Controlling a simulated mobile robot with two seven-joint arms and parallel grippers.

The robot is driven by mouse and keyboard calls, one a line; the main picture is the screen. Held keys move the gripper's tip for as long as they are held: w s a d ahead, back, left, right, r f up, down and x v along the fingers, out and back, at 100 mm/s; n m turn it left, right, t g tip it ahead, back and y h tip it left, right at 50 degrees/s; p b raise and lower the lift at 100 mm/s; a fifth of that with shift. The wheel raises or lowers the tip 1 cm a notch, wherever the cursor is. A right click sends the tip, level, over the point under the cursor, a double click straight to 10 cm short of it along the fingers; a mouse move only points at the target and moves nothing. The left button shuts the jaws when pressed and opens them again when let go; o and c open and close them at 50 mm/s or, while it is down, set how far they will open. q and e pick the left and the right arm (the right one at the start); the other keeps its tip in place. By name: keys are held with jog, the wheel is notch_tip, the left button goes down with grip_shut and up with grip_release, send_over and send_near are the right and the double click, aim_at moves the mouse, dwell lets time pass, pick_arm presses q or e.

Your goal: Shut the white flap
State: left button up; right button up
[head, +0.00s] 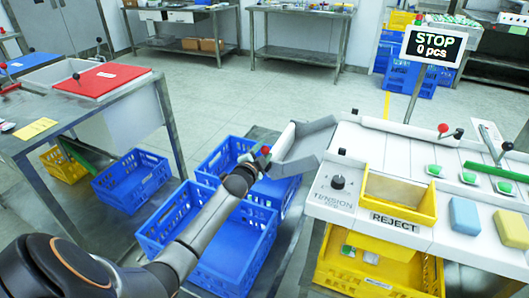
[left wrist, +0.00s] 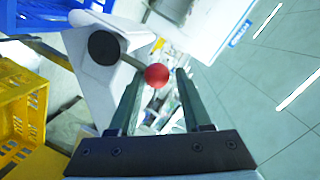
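The white flap (head: 281,141) is at the left end of the white machine, beside a grey chute (head: 305,146). A red ball knob (head: 265,150) shows at the flap, close to my left gripper (head: 257,163). In the left wrist view, the red knob (left wrist: 156,76) sits on a thin rod from a black round hub (left wrist: 104,47) on a white panel (left wrist: 95,85). My left gripper (left wrist: 158,85) is open, with the knob between its fingertips and a visible gap to each finger. Whether the knob lies deep between them is unclear. My right gripper is not in view.
Blue crates (head: 240,240) stand below my left arm. A yellow reject bin (head: 400,195) and a black tension knob (head: 338,181) are on the machine to the right. A table with a red lid (head: 100,80) stands left. The floor behind is clear.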

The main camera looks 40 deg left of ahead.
pick_arm(q)
jog(key=o, duration=0.3)
jog(key=shift+s+a+f, duration=0.15)
jog(key=shift+a+f, duration=0.1)
jog(key=shift+o, duration=0.2)
jog(key=shift+d, duration=0.2)
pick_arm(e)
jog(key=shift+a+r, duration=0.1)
pick_arm(q)
jog(key=p+v, duration=0.1)
jog(key=v, duration=1.1)
jog(key=shift+s+p, duration=0.2)
jog(key=shift+p, duration=0.2)
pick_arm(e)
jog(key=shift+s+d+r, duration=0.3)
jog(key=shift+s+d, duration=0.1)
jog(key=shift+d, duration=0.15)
pick_arm(q)
jog(key=shift+r, duration=0.1)
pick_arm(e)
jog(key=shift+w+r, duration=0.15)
